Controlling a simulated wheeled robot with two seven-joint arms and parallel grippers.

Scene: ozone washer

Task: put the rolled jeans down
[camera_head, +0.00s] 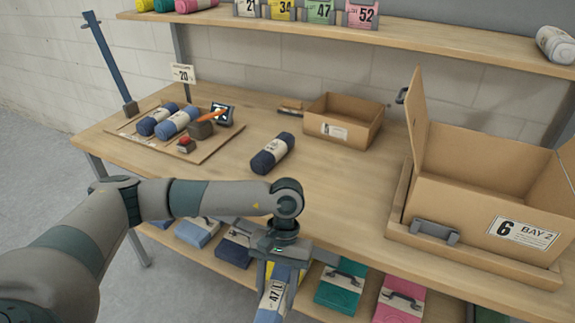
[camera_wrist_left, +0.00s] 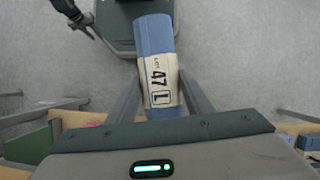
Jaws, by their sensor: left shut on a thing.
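My left gripper (camera_head: 281,270) is shut on a rolled pair of blue jeans (camera_head: 272,303) with a pale band marked 47. It holds the roll in front of the table's front edge, with the lower shelf behind it in the head view. In the left wrist view the same roll (camera_wrist_left: 154,40) lies between the two fingers, its band reading 47 and L, with grey floor beyond. A dark blue roll (camera_head: 273,153) lies alone on the table (camera_head: 235,180).
A board (camera_head: 205,152) at the table's left holds two blue rolls (camera_head: 180,122) and small tools. An open cardboard box (camera_head: 343,121) stands at the back. A large open box marked 6 BAY 2 (camera_head: 470,200) stands at the right. The table's middle is clear around the dark roll.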

